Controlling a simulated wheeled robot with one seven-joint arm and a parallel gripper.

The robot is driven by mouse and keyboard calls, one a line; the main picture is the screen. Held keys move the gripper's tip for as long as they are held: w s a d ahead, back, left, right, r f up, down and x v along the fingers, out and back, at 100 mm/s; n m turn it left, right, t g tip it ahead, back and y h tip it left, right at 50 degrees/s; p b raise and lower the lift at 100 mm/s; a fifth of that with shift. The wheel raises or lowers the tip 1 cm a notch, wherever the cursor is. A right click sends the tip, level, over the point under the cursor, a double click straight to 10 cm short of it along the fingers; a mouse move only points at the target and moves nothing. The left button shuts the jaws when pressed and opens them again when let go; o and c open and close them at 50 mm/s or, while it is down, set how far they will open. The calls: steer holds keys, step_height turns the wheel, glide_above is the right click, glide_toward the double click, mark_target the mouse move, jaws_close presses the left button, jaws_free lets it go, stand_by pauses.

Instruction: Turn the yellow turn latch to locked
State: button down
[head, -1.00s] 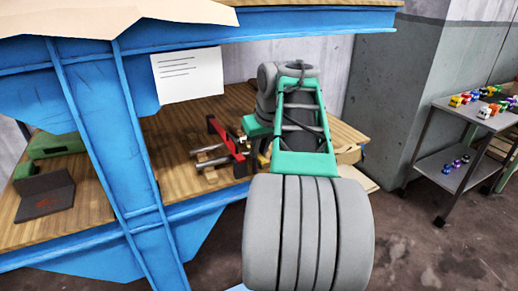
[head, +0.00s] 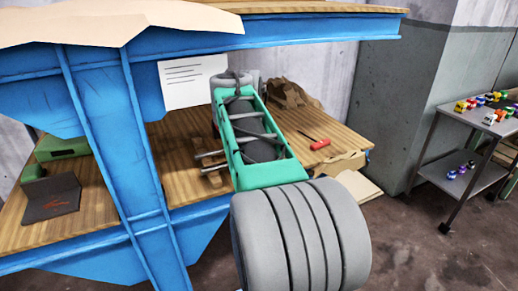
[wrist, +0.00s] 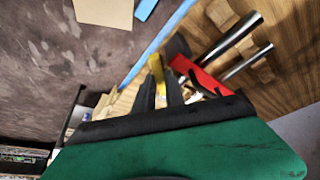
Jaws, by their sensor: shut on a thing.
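The yellow turn latch (wrist: 156,67) shows in the wrist view as a short yellow piece at the tips of my gripper. My gripper (wrist: 160,86) has two dark fingers closed on it. A red bracket (wrist: 198,76) with shiny metal rods (wrist: 232,38) stands just right of the fingers. In the head view my green and grey arm hides my gripper, the latch and the red bracket. Only the ends of the metal rods (head: 211,160) show left of the arm. The latch's locked mark is not visible.
A wooden bench (head: 335,125) carries a red-handled screwdriver (head: 319,144), a brown crumpled object (head: 292,93) and a dark box (head: 50,196). A blue frame post (head: 118,140) stands in front at left. A cart (head: 470,150) with small toys is at right.

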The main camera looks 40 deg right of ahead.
steer(key=m+g+p, duration=0.1)
steer(key=m+p, duration=0.1)
steer(key=p, duration=0.1)
steer(key=w+m+g+p, duration=0.1)
steer(key=m+p, duration=0.2)
steer(key=w+m+g+p, duration=0.1)
steer(key=m+p, duration=0.2)
steer(key=shift+w+a+h, duration=0.1)
steer(key=shift+a+h, duration=0.15)
steer(key=shift+h, duration=0.05)
steer(key=shift+m, duration=0.4)
steer(key=c, duration=1.4)
jaws_free()
